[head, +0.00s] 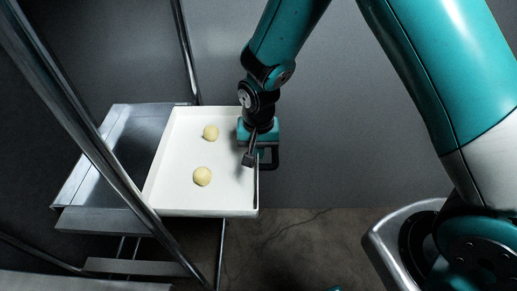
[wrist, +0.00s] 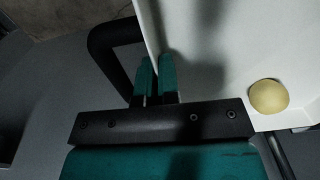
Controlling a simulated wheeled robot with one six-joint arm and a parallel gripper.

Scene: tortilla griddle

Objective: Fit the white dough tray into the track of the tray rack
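The white dough tray (head: 228,198) is roughly level and carries two pale dough balls, one (head: 210,132) farther back and one (head: 202,176) nearer. Its left side adjoins the metal tray rack (head: 72,218), behind a slanted post. I cannot tell whether its edge sits in the track. My gripper (head: 250,158) is at the tray's right wall. In the wrist view, its two teal fingers (wrist: 155,80) are close together on either side of the tray wall (wrist: 152,38), gripping it. The wall between the fingertips is mostly hidden.
A metal post (head: 95,140) slants across the view in front of the tray's left side, and another (head: 186,50) rises behind the tray. A grey metal sheet (head: 118,150) lies in the rack to the left.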

